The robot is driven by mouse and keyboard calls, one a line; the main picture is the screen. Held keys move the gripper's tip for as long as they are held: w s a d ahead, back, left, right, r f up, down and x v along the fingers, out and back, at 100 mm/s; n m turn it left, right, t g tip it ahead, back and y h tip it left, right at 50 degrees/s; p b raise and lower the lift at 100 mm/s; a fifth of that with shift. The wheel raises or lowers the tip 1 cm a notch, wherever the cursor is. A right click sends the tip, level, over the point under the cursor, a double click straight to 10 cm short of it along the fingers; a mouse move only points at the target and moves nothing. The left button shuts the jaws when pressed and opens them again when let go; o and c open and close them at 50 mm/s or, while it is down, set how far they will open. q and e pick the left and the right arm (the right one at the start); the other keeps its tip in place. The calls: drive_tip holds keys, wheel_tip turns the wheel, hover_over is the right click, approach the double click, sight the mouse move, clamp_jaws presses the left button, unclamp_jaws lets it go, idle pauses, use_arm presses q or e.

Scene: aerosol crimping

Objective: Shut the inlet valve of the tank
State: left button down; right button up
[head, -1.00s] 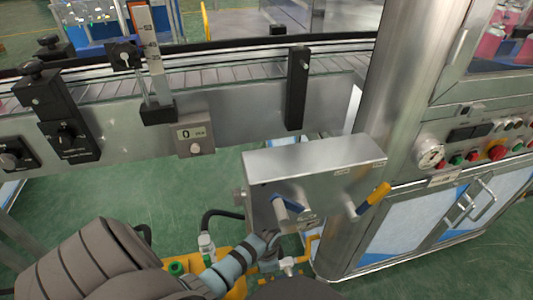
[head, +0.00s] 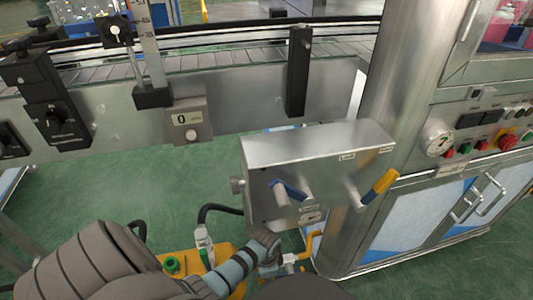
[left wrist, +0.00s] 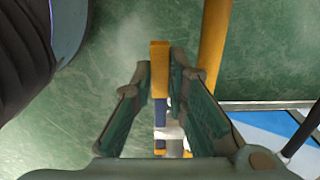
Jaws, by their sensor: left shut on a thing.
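My left gripper (head: 268,248) reaches in low, in front of and below a steel box (head: 320,152). In the left wrist view the gripper (left wrist: 161,75) is shut on a narrow yellow-orange handle (left wrist: 159,60) that stands between its fingers. A blue and pale part shows below the handle, partly hidden by the gripper. The steel box carries a blue lever (head: 290,189) and a yellow lever (head: 381,186) on its front, both clear of the gripper. I cannot read the labels to tell which valve is the inlet. My right gripper is not in view.
A yellow unit with a green cap (head: 172,265) sits behind my left forearm, near a black hose (head: 218,209). A steel cabinet (head: 408,225) stands at right. A conveyor (head: 215,70) crosses behind; green floor lies between.

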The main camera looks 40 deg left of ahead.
use_arm(q)
drive_tip(key=shift+r, duration=0.1)
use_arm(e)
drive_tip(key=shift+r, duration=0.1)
use_arm(q)
drive_tip(key=shift+w+d+r+g+p, duration=0.1)
drive_tip(key=shift+r+g+p, duration=0.2)
drive_tip(key=shift+p, duration=0.2)
drive_tip(key=shift+w+d+r+g+y+p, duration=0.1)
drive_tip(key=shift+w+r+g+y+p, duration=0.1)
drive_tip(key=shift+r+g+y+p, duration=0.25)
drive_tip(key=shift+w+d+r+g+y+b, duration=0.15)
drive_tip(key=shift+w+r+g+y+b, duration=0.15)
drive_tip(key=shift+g+y, duration=0.35)
drive_tip(key=shift+w+d+r+g+y+b, duration=0.3)
drive_tip(key=shift+g+y+b, duration=0.2)
drive_tip(key=shift+g+b, duration=0.6)
drive_tip(key=b, duration=0.1)
drive_tip(key=r+b, duration=0.1)
drive_tip(key=shift+w+d+g+y+b, duration=0.15)
drive_tip(key=shift+w+g+y+b, duration=0.1)
drive_tip(key=shift+g+y+b, duration=0.15)
drive_tip(key=shift+r, duration=0.2)
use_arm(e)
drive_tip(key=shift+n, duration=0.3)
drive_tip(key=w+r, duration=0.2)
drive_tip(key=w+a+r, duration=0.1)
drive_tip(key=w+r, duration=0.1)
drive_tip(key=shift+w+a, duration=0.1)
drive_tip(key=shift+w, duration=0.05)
